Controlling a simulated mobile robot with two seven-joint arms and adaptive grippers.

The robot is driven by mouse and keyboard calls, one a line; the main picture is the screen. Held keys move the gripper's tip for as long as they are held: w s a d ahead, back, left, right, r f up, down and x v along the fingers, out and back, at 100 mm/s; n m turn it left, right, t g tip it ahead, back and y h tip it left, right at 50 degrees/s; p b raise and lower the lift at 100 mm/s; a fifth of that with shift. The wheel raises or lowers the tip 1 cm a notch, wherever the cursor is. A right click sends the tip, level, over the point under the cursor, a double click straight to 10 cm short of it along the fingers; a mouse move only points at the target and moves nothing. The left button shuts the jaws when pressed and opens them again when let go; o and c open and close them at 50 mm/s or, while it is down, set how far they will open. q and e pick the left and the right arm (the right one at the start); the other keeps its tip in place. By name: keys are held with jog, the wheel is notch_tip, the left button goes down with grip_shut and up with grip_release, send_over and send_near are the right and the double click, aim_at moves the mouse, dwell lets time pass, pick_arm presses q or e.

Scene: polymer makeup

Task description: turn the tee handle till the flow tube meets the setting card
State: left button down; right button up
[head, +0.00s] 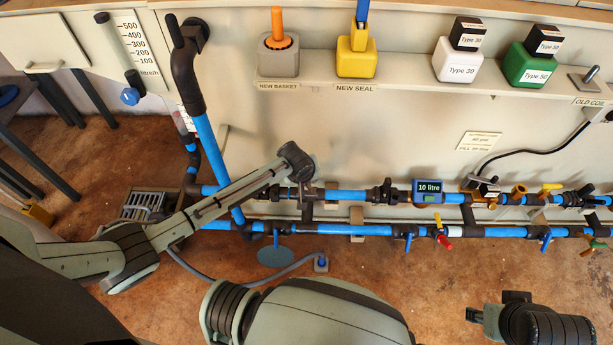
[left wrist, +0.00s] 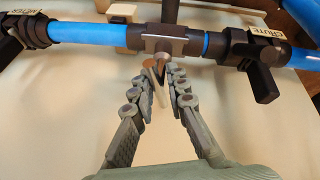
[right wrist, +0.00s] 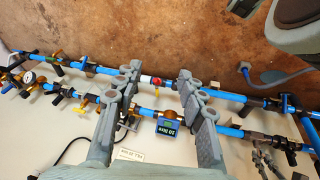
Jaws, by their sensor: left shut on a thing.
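The tee (left wrist: 165,42) is a dark fitting in the upper blue pipe. Its small tan handle (left wrist: 158,85) shows between my left fingertips in the left wrist view. My left gripper (left wrist: 161,75) is shut on that handle; the fingers hide part of it. In the head view the wrist stands over the upper pipe. The flow tube (head: 121,45) stands on the wall at the upper left beside a 100 to 500 scale; its level is too small to read. The setting card (head: 479,141) is on the wall at the right, its print barely legible. My right gripper (right wrist: 160,78) is open and empty.
Two blue pipe runs with several valves cross below the wall. A blue 10 litre meter (head: 428,191) sits on the upper run. A shelf (head: 400,62) holds bottles, a basket and a seal holder. A floor drain (head: 148,203) lies left; open brown floor (head: 400,275) lies in front.

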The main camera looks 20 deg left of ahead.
pick_arm(q)
jog(key=shift+s+d+n+p, duration=0.1)
jog(key=shift+n+p, duration=0.5)
jog(key=shift+d+n+y+p, duration=0.1)
jog(key=shift+n+y+p, duration=0.55)
jog(key=shift+n, duration=0.25)
jog(key=shift+n+g+y, duration=0.4)
jog(key=shift+n+y, duration=0.05)
jog(key=shift+n, duration=0.65)
pick_arm(e)
jog(key=s+a+x, duration=0.1)
jog(key=x, duration=0.6)
jog(key=shift+a+f, duration=0.2)
jog(key=shift+f, duration=0.1)
pick_arm(q)
jog(key=c, duration=1.5)
grip_release()
pick_arm(e)
jog(key=shift+s+f, duration=0.1)
